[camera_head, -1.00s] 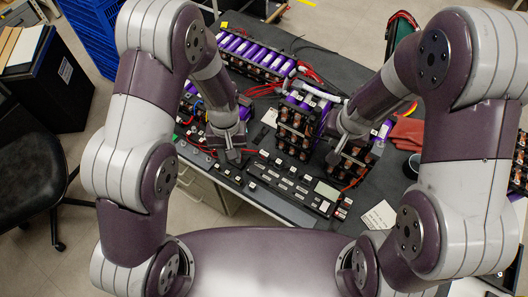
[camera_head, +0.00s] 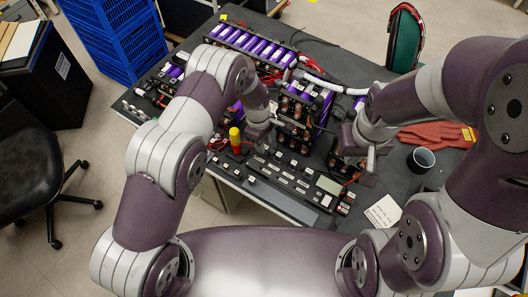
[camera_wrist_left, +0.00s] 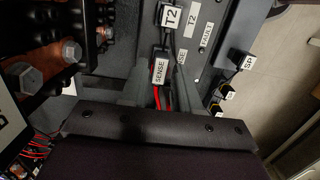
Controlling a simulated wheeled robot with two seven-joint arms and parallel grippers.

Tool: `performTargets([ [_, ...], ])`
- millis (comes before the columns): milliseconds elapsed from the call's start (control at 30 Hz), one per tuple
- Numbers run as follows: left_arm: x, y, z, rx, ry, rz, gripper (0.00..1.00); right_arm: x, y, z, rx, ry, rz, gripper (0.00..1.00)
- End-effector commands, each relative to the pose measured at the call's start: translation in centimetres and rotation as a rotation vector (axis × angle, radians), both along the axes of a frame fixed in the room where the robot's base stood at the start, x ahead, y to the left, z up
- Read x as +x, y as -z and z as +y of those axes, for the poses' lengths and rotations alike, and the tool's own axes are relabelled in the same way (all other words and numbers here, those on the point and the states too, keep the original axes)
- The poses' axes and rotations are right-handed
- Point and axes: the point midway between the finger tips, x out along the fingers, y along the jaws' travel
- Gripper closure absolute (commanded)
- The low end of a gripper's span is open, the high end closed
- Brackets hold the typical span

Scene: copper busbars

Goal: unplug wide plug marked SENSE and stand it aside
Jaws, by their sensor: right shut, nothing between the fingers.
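The black plug labelled SENSE (camera_wrist_left: 160,72) is in the left wrist view, on the dark strip, with red wires running from its lower end. My left gripper (camera_wrist_left: 160,84) has one grey finger on each side of the plug, with gaps between, so it looks open around it. In the head view my left gripper (camera_head: 261,138) is low over the back edge of the black labelled panel (camera_head: 290,180); the plug cannot be made out there. My right gripper (camera_head: 360,160) is shut and empty near the panel's right end.
A plug labelled T2 (camera_wrist_left: 171,17) is close above SENSE, and an SP plug (camera_wrist_left: 242,61) is to the right. A yellow-topped object (camera_head: 235,137) stands left of my left gripper. A cup (camera_head: 421,160), red gloves (camera_head: 437,134) and a paper note (camera_head: 384,211) lie at the right.

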Motion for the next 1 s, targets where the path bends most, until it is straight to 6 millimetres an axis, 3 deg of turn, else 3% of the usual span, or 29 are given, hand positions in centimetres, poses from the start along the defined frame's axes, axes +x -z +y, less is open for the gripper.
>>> performTargets([
  [67,0.0,0.9,0.0,-0.001,0.000,-0.001,0.69,0.0,0.8,0.0,0.000,0.000,0.000,1.00],
  [300,0.0,0.8,0.0,0.000,0.000,0.000,0.69,0.0,0.6,0.0,0.000,0.000,-0.001,1.00],
  [400,0.0,0.8,0.0,0.000,0.000,0.000,1.00,0.0,0.6,0.0,0.000,0.000,-0.001,1.00],
  [600,0.0,0.4,0.0,0.000,0.001,0.000,1.00,0.0,0.3,0.0,0.000,0.001,-0.001,1.00],
  [900,0.0,-3.2,0.0,0.000,0.000,0.000,1.00,0.0,-2.3,0.0,0.000,0.000,-0.001,1.00],
  [1000,0.0,-3.4,0.0,0.001,0.000,0.001,1.00,0.0,-2.4,0.0,0.000,0.000,-0.001,1.00],
])
